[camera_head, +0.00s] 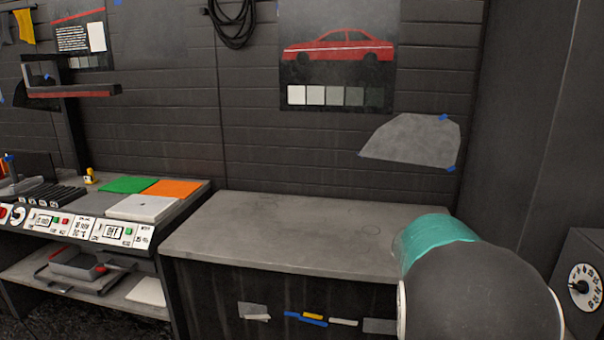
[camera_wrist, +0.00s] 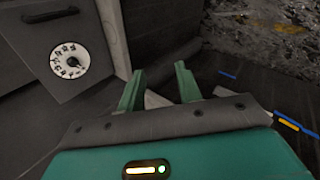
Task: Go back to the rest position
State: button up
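My gripper (camera_wrist: 159,90) shows in the wrist view with its two green fingers apart and nothing between them. It points down toward the floor area beside a grey cabinet with a white dial (camera_wrist: 69,61). In the head view, a dark rounded link and a teal section of my arm fill the lower right, and the gripper itself is hidden there.
A bare grey workbench (camera_head: 290,232) stands in the middle. A left bench holds a control panel (camera_head: 85,227), green (camera_head: 128,184) and orange (camera_head: 172,188) sheets, and a white block (camera_head: 143,207). The dial cabinet (camera_head: 582,285) stands at the right. A car poster (camera_head: 337,50) hangs behind.

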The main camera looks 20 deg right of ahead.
jog(key=s+a+r+t+y, duration=0.2)
jog(key=s+a, duration=0.1)
jog(key=a, duration=0.8)
jog(key=s+a+r+n+t+y, duration=0.1)
jog(key=s+a+r+t+y, duration=0.1)
jog(key=a, duration=0.9)
jog(key=s+a+r+n+t+y, duration=0.1)
jog(key=s+a+r+t+y, duration=0.2)
jog(key=a, duration=0.9)
jog(key=s, duration=0.3)
jog(key=shift+s+r+t, duration=0.15)
jog(key=shift+s+t, duration=0.05)
jog(key=shift+t, duration=0.2)
